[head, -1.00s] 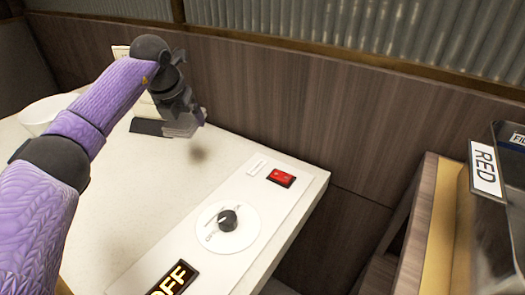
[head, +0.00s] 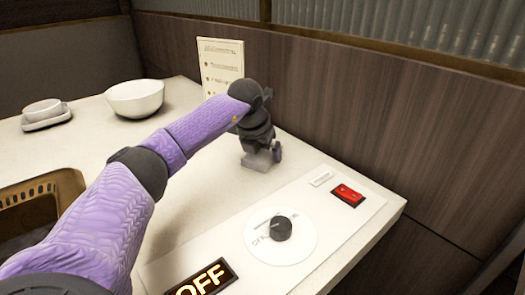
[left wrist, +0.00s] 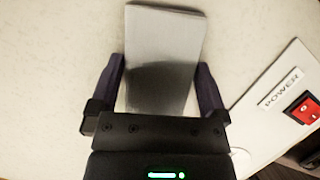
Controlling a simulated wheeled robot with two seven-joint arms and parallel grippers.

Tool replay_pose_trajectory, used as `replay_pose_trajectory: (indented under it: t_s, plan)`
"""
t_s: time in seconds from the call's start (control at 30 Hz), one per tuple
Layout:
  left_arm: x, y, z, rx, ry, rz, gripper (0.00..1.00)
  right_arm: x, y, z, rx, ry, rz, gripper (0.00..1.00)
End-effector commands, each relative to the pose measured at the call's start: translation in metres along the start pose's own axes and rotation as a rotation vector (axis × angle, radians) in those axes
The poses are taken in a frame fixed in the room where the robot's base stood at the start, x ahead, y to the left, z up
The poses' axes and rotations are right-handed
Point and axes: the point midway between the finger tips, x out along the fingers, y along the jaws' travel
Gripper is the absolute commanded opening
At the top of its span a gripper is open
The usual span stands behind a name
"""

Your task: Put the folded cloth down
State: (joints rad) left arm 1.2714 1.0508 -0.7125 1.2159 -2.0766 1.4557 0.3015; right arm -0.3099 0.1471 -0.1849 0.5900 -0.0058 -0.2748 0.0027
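The folded cloth (left wrist: 163,50) is a flat grey rectangle between the two fingers of my left gripper (left wrist: 162,62) in the left wrist view. The fingertips meet its two long sides, and it lies slightly turned against the gripper. In the head view my left gripper (head: 262,148) points down over the white counter (head: 190,187), with the cloth (head: 260,159) as a small grey slab at its lower end. The cloth is low, close to the counter; I cannot tell whether it touches. My right gripper is out of view.
Counter around the gripper is clear.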

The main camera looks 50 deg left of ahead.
Motion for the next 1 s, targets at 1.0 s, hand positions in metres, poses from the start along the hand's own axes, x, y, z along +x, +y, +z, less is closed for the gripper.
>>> replay_pose_trajectory:
  t_s: [1.0]
  plan:
    - [-0.122,0.000,0.001,0.000,0.001,-0.001,1.00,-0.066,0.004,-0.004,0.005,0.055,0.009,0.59]
